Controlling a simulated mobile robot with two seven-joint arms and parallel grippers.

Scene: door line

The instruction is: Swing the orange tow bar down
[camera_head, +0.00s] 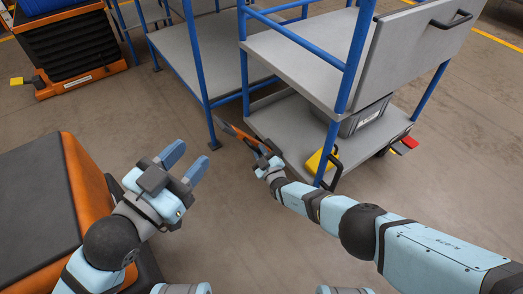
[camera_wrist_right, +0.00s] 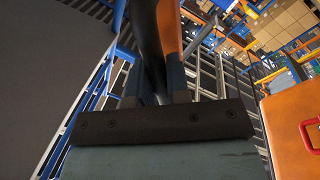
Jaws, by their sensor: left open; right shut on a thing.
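The orange tow bar (camera_head: 236,131) shows in the head view at the near left end of a grey and blue cart. It is a slim bar with dark parts, slanting from upper left to my right gripper (camera_head: 266,158). My right gripper is shut on the bar, and the arm hides part of it. In the right wrist view the orange bar (camera_wrist_right: 169,32) and a black part run up from between my fingers. My left gripper (camera_head: 184,162) is open and empty, to the left of the bar and apart from it.
The grey and blue cart (camera_head: 285,130) carries a grey crate (camera_head: 365,118) and has a yellow piece (camera_head: 318,161) at its near corner. A grey platform with blue posts (camera_head: 192,65) stands behind. An orange body with a dark top (camera_head: 35,205) is at left. Floor between is clear.

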